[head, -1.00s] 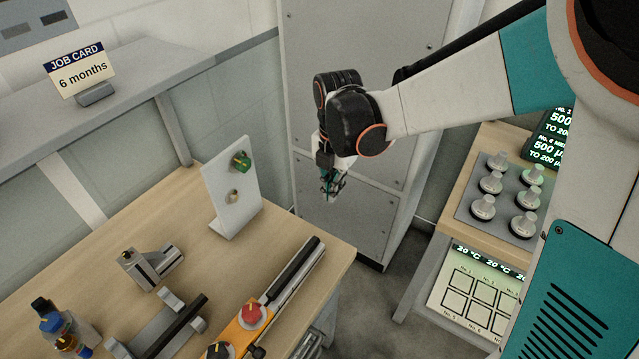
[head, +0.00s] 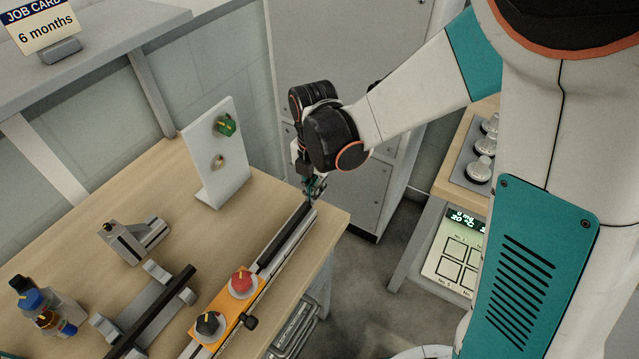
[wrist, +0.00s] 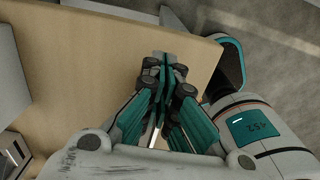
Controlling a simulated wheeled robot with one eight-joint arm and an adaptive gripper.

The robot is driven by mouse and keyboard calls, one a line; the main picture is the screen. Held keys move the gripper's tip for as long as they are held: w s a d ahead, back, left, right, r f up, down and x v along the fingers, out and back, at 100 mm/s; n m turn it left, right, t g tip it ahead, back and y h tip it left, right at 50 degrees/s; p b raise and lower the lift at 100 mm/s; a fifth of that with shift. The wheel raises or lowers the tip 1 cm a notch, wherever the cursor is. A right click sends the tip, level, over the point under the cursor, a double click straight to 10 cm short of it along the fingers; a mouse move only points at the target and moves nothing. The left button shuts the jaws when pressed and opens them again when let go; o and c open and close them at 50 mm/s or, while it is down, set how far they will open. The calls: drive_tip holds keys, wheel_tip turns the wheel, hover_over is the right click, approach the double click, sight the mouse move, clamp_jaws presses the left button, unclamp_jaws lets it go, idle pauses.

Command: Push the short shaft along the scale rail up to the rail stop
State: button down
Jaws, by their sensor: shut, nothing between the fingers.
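The scale rail (head: 293,252) is a pale metal bar along the bench's front right edge. A dark bar (head: 284,238) lies lengthwise along its far part; I cannot tell if this is the short shaft or part of the rail. An orange block (head: 226,311) with a red knob (head: 241,282) and a black knob (head: 209,325) sits on the nearer part of the rail. I cannot make out which part is the rail stop. My gripper (head: 315,188) is shut and empty at the rail's far end, partly hiding that end. The wrist view shows its fingers (wrist: 165,62) together, near the bench edge.
A white upright panel (head: 216,150) with a green knob stands behind the rail. Another black bar (head: 160,308) rests on grey supports (head: 112,328) to the left. Bare wood lies between panel and rail.

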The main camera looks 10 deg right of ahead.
drive_tip(key=shift+s+a, duration=0.1)
drive_tip(key=shift+s+a, duration=0.85)
drive_tip(key=shift+s, duration=0.25)
drive_tip(key=shift+w, duration=0.1)
